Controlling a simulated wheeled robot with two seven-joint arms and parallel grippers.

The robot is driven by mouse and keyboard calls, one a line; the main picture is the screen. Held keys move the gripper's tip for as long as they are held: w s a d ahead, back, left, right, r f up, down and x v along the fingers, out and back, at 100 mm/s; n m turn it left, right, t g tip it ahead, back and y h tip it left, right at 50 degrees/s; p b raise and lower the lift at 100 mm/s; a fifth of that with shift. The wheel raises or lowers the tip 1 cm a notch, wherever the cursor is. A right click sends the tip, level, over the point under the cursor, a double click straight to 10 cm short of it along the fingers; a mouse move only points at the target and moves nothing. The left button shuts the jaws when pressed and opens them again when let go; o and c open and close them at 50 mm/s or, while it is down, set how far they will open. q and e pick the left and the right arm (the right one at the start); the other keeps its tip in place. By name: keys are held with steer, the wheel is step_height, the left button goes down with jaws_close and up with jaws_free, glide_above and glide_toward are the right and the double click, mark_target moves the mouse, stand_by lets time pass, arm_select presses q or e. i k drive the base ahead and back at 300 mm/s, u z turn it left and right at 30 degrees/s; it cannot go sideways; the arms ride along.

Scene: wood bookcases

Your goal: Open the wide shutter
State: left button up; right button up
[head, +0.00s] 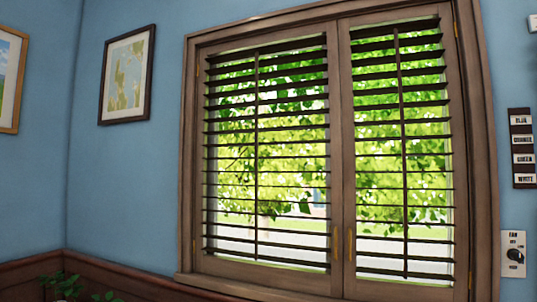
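A wood-framed window holds two louvered shutter panels side by side. The left shutter (334,160) looks somewhat wider than the right shutter (347,160). Both panels sit shut in the frame, meeting at the middle. Their dark slats are tilted so that green leaves show between them. Each panel has a vertical tilt rod. A small brass handle (336,243) is on the left panel's inner edge, and another brass handle (349,244) is on the right panel's inner edge. Neither of my grippers is in view.
The window frame (187,150) stands out from the blue wall. A sill (230,285) runs below. A plant (62,285) is at bottom left. Framed pictures (127,74) hang at left. A label panel (522,148) and a fan switch (514,254) are on the right wall.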

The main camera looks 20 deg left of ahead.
mark_target(323, 284)
steer(key=z, duration=0.7)
steer(key=i, duration=1.1)
steer(key=u, duration=0.05)
